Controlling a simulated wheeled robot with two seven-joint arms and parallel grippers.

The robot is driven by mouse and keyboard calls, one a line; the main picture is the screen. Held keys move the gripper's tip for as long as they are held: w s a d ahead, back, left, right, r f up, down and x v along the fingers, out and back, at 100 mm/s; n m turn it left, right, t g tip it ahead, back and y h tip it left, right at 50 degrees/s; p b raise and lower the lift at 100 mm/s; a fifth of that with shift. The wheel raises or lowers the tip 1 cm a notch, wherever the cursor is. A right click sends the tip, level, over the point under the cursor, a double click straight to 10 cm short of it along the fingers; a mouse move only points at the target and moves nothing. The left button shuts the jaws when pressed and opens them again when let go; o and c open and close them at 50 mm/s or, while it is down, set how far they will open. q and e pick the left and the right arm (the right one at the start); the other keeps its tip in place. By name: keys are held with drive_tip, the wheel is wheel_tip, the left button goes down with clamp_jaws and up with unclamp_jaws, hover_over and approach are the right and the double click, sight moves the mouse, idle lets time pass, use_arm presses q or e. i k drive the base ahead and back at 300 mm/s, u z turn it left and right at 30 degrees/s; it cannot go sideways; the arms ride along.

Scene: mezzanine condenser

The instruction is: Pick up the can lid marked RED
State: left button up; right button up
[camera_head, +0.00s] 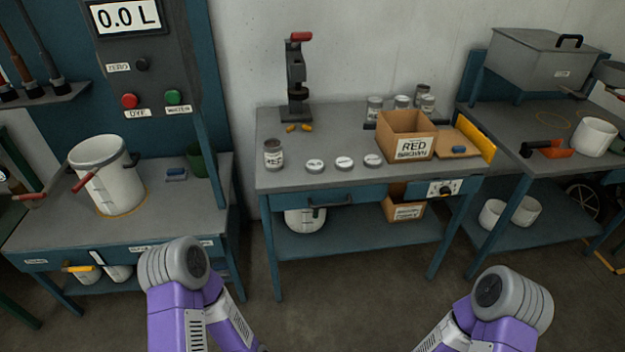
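Three round white can lids lie in a row on the middle bench: a left lid (315,166), a middle lid (344,163) and a right lid (373,160). Each has small dark lettering, too small to read surely, so I cannot tell which is marked RED. An open can (273,154) with a label stands left of the lids. My two purple arms show at the bottom of the view, well in front of the bench, but neither gripper is in view.
A cardboard box (407,136) labelled RED BROWN stands right behind the lids. A press (296,85) with a red handle stands at the back, with several cans (375,110) to its right. The bench front (330,183) before the lids is clear. A bucket (108,180) stands on the left bench.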

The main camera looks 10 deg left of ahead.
sight(314, 166)
drive_tip(key=k, duration=0.15)
drive_tip(key=u, duration=1.85)
drive_tip(key=i, duration=1.25)
drive_tip(key=z, duration=0.9)
